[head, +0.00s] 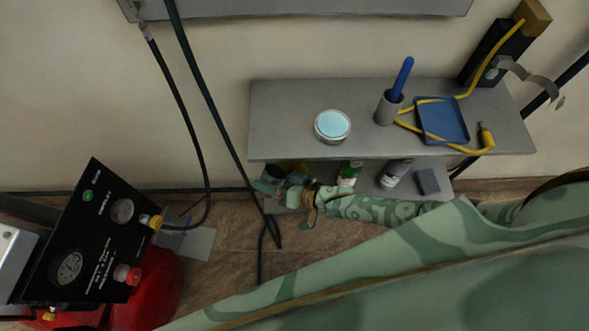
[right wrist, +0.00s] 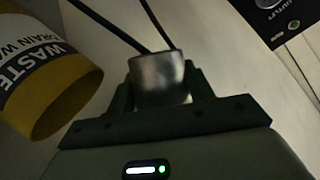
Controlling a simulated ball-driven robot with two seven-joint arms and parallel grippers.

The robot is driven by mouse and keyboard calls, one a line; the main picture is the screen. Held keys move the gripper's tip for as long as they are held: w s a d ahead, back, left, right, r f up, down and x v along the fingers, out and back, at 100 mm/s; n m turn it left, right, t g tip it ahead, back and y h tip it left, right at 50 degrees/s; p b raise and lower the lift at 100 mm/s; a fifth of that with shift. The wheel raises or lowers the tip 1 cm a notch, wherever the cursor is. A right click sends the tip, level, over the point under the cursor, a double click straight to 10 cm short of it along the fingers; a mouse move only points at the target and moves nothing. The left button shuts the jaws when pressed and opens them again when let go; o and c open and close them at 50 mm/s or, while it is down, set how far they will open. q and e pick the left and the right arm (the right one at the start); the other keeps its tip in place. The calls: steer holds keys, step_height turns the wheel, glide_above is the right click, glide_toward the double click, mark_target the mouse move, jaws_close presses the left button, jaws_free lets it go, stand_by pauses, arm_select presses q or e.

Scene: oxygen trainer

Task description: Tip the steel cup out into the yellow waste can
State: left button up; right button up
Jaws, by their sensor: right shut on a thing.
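The steel cup (right wrist: 158,78) is a small shiny metal cylinder between the fingers of my right gripper (right wrist: 160,92) in the right wrist view. The gripper is shut on it. The cup's inside cannot be seen. The yellow waste can (right wrist: 62,92), with a black-and-white label reading WASTE, shows at the left of that view, beside and apart from the cup. In the head view my right gripper (head: 272,188) is at the left end of the lower shelf, below the upper shelf's front edge. The cup cannot be made out there. My left gripper is not in view.
The upper shelf (head: 285,110) holds a round tin (head: 332,126), a grey holder (head: 387,110) with a blue stick, and a blue tray (head: 442,120) with yellow tubing. A green bottle (head: 348,174) and a pale bottle (head: 394,174) stand below. Black hoses hang left of the gripper.

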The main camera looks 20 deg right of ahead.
steer(key=shift+s+a+f+n+h, duration=0.3)
steer(key=shift+a+f+n+h, duration=0.1)
steer(key=shift+a+f+n, duration=0.15)
steer(key=shift+s+a+f+n+h, duration=0.35)
steer(key=shift+f+n+h, duration=0.1)
steer(key=shift+f, duration=0.15)
arm_select(q)
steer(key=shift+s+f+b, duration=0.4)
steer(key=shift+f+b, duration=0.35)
steer(key=shift+b, duration=0.25)
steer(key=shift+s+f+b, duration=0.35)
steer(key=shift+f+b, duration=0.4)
steer(key=shift+b, duration=0.2)
arm_select(e)
step_height(320, 180, down, 6)
steer(key=s+a+n+h, duration=0.1)
steer(key=a+n+h, duration=0.1)
steer(key=n, duration=0.1)
steer(key=shift+a+r+n+t, duration=0.2)
steer(key=shift+n+t, duration=0.1)
steer(key=shift+r, duration=0.15)
